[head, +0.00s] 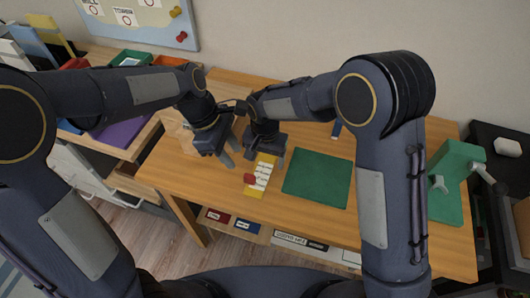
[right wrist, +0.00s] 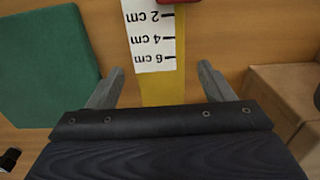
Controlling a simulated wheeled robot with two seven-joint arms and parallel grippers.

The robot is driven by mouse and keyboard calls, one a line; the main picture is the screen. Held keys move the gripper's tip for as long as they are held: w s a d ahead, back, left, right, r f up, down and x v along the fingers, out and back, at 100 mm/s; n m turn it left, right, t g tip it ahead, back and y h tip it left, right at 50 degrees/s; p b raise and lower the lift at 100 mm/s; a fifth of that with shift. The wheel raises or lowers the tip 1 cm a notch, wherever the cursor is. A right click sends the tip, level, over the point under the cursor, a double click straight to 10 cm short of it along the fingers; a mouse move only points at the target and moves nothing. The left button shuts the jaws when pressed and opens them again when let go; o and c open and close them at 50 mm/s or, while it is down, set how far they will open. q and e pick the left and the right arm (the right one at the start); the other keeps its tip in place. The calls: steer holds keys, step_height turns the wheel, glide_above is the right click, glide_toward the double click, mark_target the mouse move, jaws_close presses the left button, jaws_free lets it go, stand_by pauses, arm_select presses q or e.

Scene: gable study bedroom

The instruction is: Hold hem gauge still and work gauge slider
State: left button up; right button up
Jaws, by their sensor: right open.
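The hem gauge (head: 259,187) is a yellow strip with a white centimetre scale, lying on the wooden table. Its red slider (head: 250,178) sits at the left side of the scale in the head view. In the right wrist view the slider (right wrist: 160,1) shows only at the top edge. My right gripper (right wrist: 158,82) is open, with one finger on each side of the yellow strip near the 6 cm mark, not closed on it. My left gripper (head: 232,153) is left of the gauge, with its fingers apart and empty, and does not touch the gauge.
A green mat (head: 317,179) lies right of the gauge. A green stand (head: 453,184) is at the table's right end. A wooden block (head: 188,142) is behind my left gripper. Coloured trays (head: 133,59) are at the back left. The table front is clear.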

steer(key=c, duration=1.1)
stand_by(0.3)
